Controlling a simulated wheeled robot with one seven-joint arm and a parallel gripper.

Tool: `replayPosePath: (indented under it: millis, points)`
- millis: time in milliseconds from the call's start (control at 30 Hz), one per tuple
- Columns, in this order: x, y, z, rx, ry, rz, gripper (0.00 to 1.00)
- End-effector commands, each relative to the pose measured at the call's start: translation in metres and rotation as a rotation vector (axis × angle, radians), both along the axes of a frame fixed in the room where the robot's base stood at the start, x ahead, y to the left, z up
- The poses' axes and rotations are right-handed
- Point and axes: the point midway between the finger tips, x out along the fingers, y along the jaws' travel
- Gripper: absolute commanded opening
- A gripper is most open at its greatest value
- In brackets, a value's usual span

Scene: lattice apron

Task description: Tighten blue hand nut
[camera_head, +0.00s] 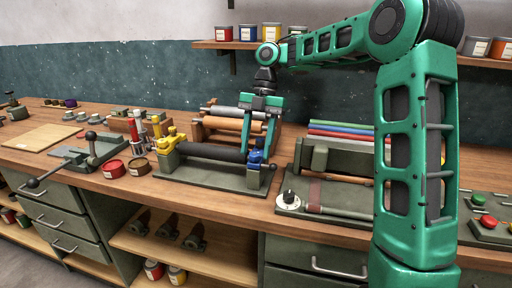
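The blue hand nut (255,158) is on the right end of a small press with a dark roller (210,152) on a grey-green base. A matching yellow hand nut (168,142) is on the left end. My gripper (257,146) comes down from above over the right end of the press. Its two green fingers are spread apart, one to each side of the blue nut's top. The picture is too small to show whether the fingers touch the nut. The nut's lower part is partly hidden by the right finger and the press end.
Behind the press stands a rack of rollers (221,125). Ink tins (113,168) and a lever device (80,153) are to the left. My arm covers the right side of the view.

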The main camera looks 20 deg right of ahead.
Motion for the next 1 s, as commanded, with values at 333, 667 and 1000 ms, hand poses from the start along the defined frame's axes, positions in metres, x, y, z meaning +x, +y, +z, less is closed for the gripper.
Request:
replayPosePath:
  millis: [333, 667, 1000]
  points:
    - [0.004, -0.004, 0.011, 0.002, 0.001, 0.001, 0.45]
    - [0.015, -0.014, 0.044, 0.002, 0.001, 0.001, 0.45]
    - [0.026, -0.024, 0.081, 0.001, -0.001, 0.000, 0.45]
